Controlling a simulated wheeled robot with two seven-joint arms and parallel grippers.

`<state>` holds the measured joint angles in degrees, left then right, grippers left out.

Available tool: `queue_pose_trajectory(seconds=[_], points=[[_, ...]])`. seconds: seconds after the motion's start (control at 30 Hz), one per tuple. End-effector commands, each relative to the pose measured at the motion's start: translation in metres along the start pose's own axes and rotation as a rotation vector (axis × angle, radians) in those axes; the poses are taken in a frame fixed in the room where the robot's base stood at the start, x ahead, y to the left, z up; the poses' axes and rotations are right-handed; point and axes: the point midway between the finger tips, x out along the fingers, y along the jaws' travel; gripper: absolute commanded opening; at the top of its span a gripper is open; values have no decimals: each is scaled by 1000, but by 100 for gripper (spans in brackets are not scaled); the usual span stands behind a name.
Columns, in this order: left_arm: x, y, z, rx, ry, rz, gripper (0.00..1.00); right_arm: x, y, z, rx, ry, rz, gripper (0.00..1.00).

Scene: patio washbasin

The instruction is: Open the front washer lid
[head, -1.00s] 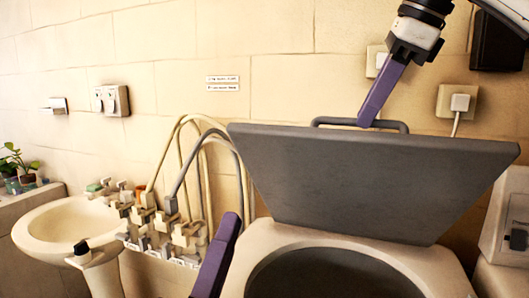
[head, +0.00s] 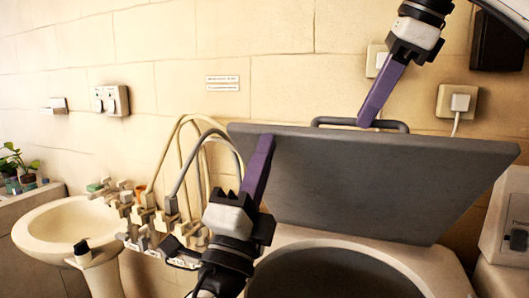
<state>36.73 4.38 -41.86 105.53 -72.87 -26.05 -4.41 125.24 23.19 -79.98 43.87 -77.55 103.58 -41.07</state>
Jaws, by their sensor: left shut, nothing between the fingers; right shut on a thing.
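The grey washer lid (head: 370,185) is raised and tilted back above the washer (head: 415,262). The dark round opening of the tub (head: 335,275) shows below it. The lid's bar handle (head: 335,122) is at its upper edge. My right gripper (head: 369,115) comes from the top right and is shut on the lid handle. My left gripper (head: 266,142) is shut and empty. It points up in front of the lid's left edge; I cannot tell whether it touches the lid.
A white washbasin (head: 65,235) stands at the left, with taps and hoses (head: 180,190) between it and the washer. Wall sockets (head: 458,102) are behind the lid. A pale appliance (head: 508,225) stands close at the right.

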Motion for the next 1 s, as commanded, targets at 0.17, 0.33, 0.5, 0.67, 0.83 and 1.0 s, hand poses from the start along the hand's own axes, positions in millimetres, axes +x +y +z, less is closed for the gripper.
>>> queue_pose_trajectory(seconds=[0.17,0.33,0.5,0.67,0.83,1.0], points=[[4,1,0,0,0,1,0,2,-1,-2,2,4,0,0],[3,1,0,0,-1,1,0,2,-1,-2,2,4,0,0],[12,-1,0,0,-2,-2,0,2,0,-1,2,4,1,0],[32,-3,1,0,-4,-2,0,3,2,0,-2,6,11,0],[33,-3,2,-1,-5,-2,0,5,4,0,-5,9,13,0],[33,-3,3,-1,-6,-2,0,5,4,1,-6,9,14,31]])
